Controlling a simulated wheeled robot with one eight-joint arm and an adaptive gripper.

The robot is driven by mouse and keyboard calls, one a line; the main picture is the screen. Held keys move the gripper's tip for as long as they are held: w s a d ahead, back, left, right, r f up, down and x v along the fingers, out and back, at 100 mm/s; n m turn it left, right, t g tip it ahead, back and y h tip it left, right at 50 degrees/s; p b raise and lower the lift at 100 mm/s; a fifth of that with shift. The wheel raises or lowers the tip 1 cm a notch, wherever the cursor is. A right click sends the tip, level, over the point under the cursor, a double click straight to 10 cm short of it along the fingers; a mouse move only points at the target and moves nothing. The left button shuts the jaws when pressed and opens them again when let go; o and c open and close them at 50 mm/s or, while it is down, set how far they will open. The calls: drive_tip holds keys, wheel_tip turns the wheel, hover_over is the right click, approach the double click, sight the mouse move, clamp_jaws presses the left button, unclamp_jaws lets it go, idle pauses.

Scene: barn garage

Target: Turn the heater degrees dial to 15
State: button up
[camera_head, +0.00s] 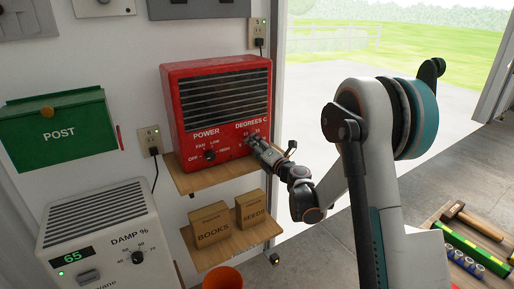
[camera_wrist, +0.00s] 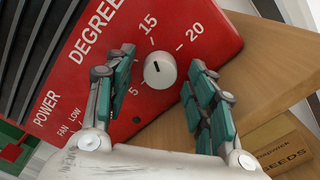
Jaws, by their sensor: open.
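The red heater (camera_head: 217,110) stands on a wooden shelf, with "POWER" and "DEGREES C" printed on its front. In the head view my gripper (camera_head: 262,149) is at the heater's lower right and hides the dial.
The power knob (camera_head: 209,155) is left of my gripper. The wooden shelf (camera_head: 190,183) runs just below the heater. A white dehumidifier (camera_head: 98,232) and green post box (camera_head: 55,128) are at left.

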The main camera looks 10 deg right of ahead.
drive_tip(key=v, duration=1.2)
drive_tip(key=shift+r, duration=0.1)
drive_tip(key=s+d+r+m+t+h, duration=0.1)
drive_tip(key=s+d+r+m+h, duration=0.2)
drive_tip(key=r+m, duration=0.35)
drive_tip(key=s+d+r+m+h, duration=0.2)
drive_tip(key=r+m+h, duration=0.3)
drive_tip(key=r+m, duration=0.15)
drive_tip(key=s+d+m+g+h, duration=0.2)
drive_tip(key=s+m+g, duration=0.1)
drive_tip(key=s+m, duration=0.45)
drive_tip(key=s+a+f+m+g+y, duration=0.1)
drive_tip(key=s+a+f+m+g, duration=0.1)
drive_tip(key=s, duration=0.5)
drive_tip(key=s+a+f+m+g+y, duration=0.2)
drive_tip(key=s+a+f, duration=0.3)
drive_tip(key=s, duration=0.3)
drive_tip(key=s+a+f+m+g+y, duration=0.1)
drive_tip(key=s+a+f+m+g, duration=0.2)
drive_tip(key=s, duration=0.5)
drive_tip(key=shift+a+f+g, duration=0.2)
drive_tip(key=shift+a+g, duration=0.15)
drive_tip(key=shift+g, duration=0.25)
